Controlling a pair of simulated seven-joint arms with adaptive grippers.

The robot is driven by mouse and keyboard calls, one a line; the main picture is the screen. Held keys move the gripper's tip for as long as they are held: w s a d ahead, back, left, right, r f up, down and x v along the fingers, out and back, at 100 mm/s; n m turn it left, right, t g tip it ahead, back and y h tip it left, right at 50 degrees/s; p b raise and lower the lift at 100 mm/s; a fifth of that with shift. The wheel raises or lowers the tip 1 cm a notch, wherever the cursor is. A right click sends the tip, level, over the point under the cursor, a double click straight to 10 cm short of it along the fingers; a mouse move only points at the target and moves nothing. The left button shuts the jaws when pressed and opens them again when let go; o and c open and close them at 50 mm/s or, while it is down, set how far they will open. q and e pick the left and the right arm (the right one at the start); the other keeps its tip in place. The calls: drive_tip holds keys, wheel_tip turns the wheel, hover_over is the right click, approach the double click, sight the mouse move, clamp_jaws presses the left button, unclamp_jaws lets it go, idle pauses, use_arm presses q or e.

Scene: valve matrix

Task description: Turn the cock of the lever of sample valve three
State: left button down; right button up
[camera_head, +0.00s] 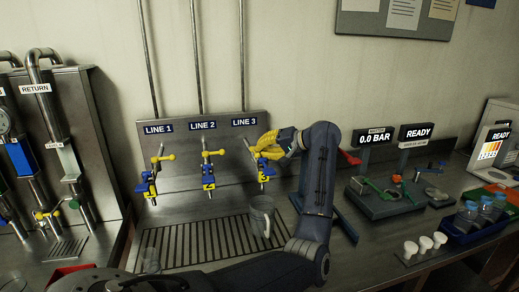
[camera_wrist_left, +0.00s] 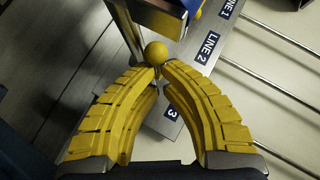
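Sample valve three (camera_head: 263,170) is on the steel panel under the LINE 3 label, with a blue body and a yellow number tag. My left gripper (camera_head: 263,147) is at its lever, reaching in from the right, and hides most of the lever. In the left wrist view, the lever's yellow ball knob (camera_wrist_left: 156,52) sits at the tips of my curved yellow fingers (camera_wrist_left: 159,68). The fingertips are nearly together and appear closed on the knob end. The metal stem (camera_wrist_left: 128,28) runs from the knob toward the blue valve body. My right gripper is not in view.
Valve one (camera_head: 150,186) and valve two (camera_head: 208,180) stand to the left, their levers pointing right. Fixtures, white cups (camera_head: 425,243) and a blue bottle rack (camera_head: 468,228) occupy the right.

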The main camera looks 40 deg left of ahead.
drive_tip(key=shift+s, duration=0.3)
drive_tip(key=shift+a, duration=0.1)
